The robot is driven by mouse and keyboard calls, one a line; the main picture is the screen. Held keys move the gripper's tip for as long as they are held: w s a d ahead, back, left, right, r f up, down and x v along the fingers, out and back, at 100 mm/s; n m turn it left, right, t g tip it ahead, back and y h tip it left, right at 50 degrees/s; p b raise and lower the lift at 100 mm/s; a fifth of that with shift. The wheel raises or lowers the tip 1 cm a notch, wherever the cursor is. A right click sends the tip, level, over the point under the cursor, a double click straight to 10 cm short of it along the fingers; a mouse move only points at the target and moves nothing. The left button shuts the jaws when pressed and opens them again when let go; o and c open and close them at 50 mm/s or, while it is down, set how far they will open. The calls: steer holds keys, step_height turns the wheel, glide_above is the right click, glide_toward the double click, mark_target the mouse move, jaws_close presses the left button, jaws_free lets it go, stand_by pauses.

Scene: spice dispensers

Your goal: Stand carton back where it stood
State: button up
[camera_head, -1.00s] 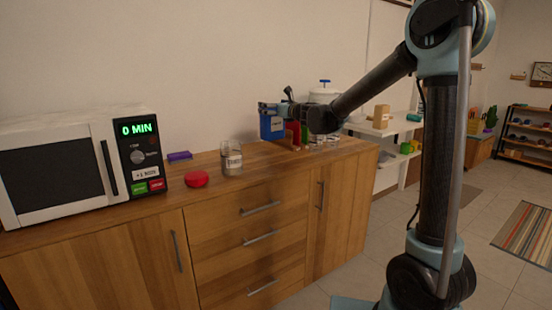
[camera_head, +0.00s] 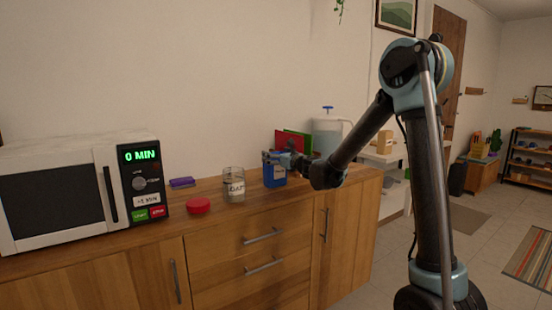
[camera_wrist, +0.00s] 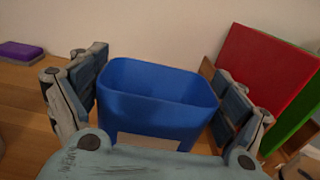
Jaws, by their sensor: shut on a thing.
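The blue carton (camera_head: 275,179) has an open top and a pale label. It is upright at the counter's right part, right of the glass jar (camera_head: 234,187). My gripper (camera_head: 274,158) is shut on it. In the wrist view the carton (camera_wrist: 155,100) sits between the two fingers (camera_wrist: 155,105), one on each side. Its base is at or just above the wooden counter (camera_head: 215,219); I cannot tell if it touches. The bottom is hidden in the wrist view.
Red and green boards (camera_head: 291,142) stand behind the carton, with a white pitcher (camera_head: 328,135) to their right. A red lid (camera_head: 199,205), a purple sponge (camera_head: 182,182) and a microwave (camera_head: 75,190) are to the left.

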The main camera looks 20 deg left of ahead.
steer(key=o, duration=1.5)
steer(key=s+d+n+g, duration=0.2)
steer(key=s+d+n, duration=0.6)
steer(key=s+d, duration=0.6)
steer(key=s+d+f+n+g+h, duration=0.2)
steer(key=s+d+f+n+h, duration=0.2)
steer(key=s+d, duration=0.5)
steer(key=s+d+f+n+g+h, duration=0.3)
steer(key=s+d+f+n+h, duration=0.2)
steer(key=d, duration=1.1)
steer(key=s+d+f+n+g+h, duration=0.2)
steer(key=s+d+f+n+h, duration=0.2)
steer(key=s+d+f+n, duration=0.5)
steer(key=shift+s+d+f+h, duration=0.15)
steer(key=shift+s+d+f, duration=0.25)
steer(key=shift+s+d, duration=0.35)
steer(key=shift+s+d+f+h, duration=0.1)
steer(key=shift+s+d+f, duration=0.4)
steer(key=shift+s, duration=0.35)
steer(key=shift+s+d+f+h, duration=0.15)
steer(key=shift+s+d+f, duration=0.15)
steer(key=shift+s+d, duration=0.45)
